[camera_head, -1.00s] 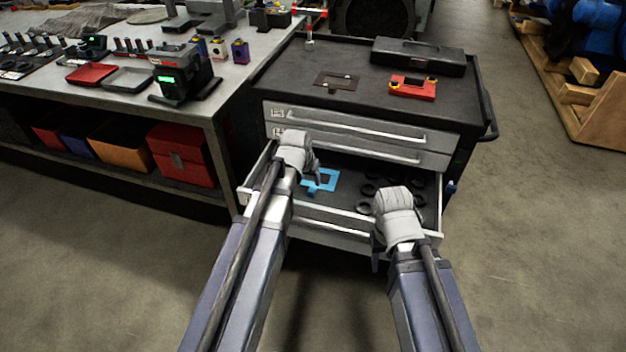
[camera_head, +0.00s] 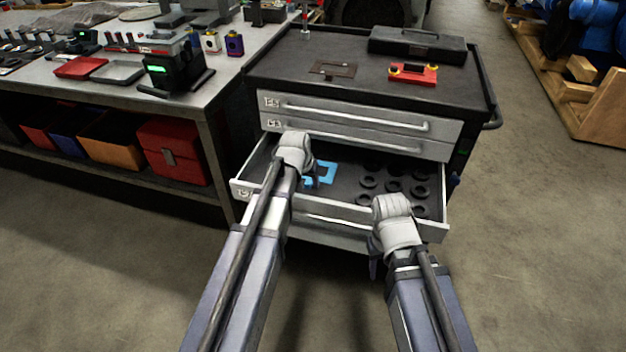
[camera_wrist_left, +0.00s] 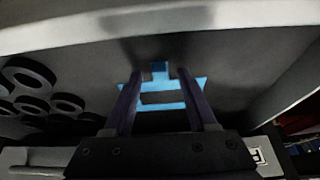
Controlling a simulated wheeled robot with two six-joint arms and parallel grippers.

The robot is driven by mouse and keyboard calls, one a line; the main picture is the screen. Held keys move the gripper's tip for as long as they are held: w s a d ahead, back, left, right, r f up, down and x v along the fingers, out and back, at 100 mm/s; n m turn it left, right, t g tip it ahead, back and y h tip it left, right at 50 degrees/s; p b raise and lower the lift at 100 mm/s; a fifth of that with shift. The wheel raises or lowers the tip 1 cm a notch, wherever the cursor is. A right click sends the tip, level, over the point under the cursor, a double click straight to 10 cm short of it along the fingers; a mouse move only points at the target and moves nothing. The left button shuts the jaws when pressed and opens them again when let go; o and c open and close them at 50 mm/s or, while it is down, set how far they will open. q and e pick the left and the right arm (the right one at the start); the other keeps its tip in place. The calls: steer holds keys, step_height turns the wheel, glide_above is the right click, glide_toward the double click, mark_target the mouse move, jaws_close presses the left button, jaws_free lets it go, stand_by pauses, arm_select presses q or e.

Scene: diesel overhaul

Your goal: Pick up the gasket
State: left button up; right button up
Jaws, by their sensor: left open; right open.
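The blue gasket (camera_head: 325,170) lies flat in the open drawer (camera_head: 340,190) of the tool cabinet, partly hidden behind my left gripper in the head view. In the left wrist view the gasket (camera_wrist_left: 165,97) is a rectangular frame with a tab, seen beyond and between the fingers. My left gripper (camera_head: 312,180) is open and empty, with the gasket ahead of its fingertips; I cannot tell the exact height. Its two fingers (camera_wrist_left: 158,78) show apart in the wrist view. My right gripper (camera_head: 376,262) is at the drawer's front right; its fingers are mostly hidden behind the wrist.
Several black rings (camera_head: 393,186) lie in the drawer right of the gasket. A brown gasket-like plate (camera_head: 333,69), a red part (camera_head: 413,75) and a black toolbox (camera_head: 417,46) sit on the cabinet top. A workbench (camera_head: 225,85) stands at left.

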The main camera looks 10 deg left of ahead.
arm_select(q)
steer(key=shift+w+f, duration=0.1)
steer(key=shift+f, duration=0.1)
jaws_close()
stand_by(0.3)
stand_by(1.0)
